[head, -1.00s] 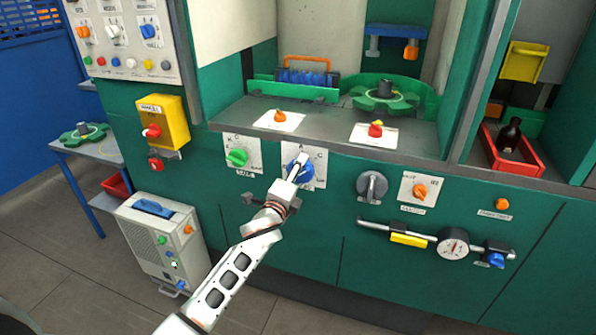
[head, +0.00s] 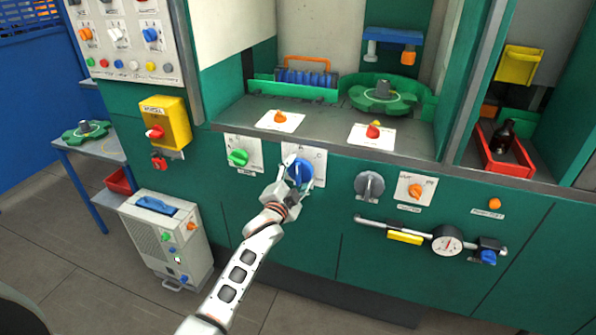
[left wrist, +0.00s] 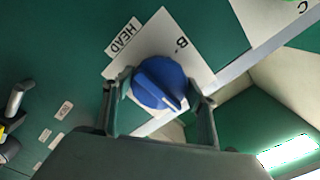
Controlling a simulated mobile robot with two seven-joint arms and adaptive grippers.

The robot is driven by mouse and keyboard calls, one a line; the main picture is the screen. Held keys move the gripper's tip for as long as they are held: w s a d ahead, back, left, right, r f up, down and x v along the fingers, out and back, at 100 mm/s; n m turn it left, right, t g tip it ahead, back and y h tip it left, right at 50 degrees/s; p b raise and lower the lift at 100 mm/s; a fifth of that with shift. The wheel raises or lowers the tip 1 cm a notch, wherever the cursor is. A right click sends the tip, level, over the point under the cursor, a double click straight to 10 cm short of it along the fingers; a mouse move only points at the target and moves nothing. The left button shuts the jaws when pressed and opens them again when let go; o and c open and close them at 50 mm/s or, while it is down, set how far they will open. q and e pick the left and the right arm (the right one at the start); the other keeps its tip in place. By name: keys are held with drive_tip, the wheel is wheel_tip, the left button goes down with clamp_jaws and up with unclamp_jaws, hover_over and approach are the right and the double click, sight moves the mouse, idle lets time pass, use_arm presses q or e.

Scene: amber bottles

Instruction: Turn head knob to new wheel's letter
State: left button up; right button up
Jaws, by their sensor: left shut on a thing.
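The blue head knob (head: 301,171) sits on a white plate on the green machine front. In the left wrist view the knob (left wrist: 159,82) has a white pointer line toward the lower right. A letter B and a HEAD label (left wrist: 124,37) show beside it; other letters on its plate are hidden or unreadable. My left gripper (head: 300,176) is shut on the knob, one finger on each side. A green wheel (head: 366,98) lies in the machine; another green wheel (head: 86,131) lies on the side table. I cannot read letters on either wheel. My right gripper is not in view.
A green knob (head: 238,157) is left of the blue knob, and a grey knob (head: 369,185) is right of it. The shelf edge (head: 330,150) runs just above. A pipe with a gauge (head: 447,241) sticks out at lower right.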

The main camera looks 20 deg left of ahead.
use_arm(q)
drive_tip(key=shift+n, duration=0.6)
drive_tip(key=o, duration=1.1)
drive_tip(key=shift+o, duration=0.2)
drive_tip(key=shift+s, duration=0.1)
drive_tip(key=s, duration=1.1)
drive_tip(key=shift+s+a, duration=0.2)
drive_tip(key=shift+s, duration=0.2)
